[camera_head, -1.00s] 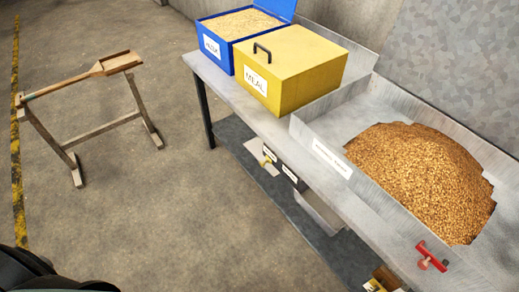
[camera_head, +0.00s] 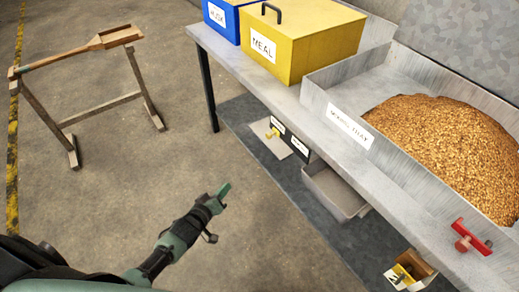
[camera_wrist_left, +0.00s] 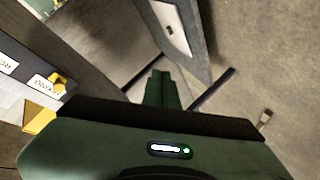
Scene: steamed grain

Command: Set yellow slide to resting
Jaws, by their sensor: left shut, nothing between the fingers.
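The yellow slide (camera_head: 272,132) is a small yellow knob at the left end of a dark panel (camera_head: 290,142) below the table's front edge. The panel carries two white labels, too small to read surely. In the left wrist view the yellow slide (camera_wrist_left: 58,82) is at the left, beside one white label (camera_wrist_left: 42,84); another label (camera_wrist_left: 6,63) is cut off at the edge. My left gripper (camera_head: 222,192) is shut and empty, in front of and below the panel, apart from the slide. Its fingers also show in the left wrist view (camera_wrist_left: 157,90). My right gripper is not in view.
The table (camera_head: 270,98) carries a blue bin (camera_head: 216,14), a yellow meal box (camera_head: 300,45) and a grain tray (camera_head: 350,128). A grey bin (camera_head: 335,190) hangs below. A red handle (camera_head: 470,238) is at the right. A wooden trestle (camera_head: 95,105) stands left on open floor.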

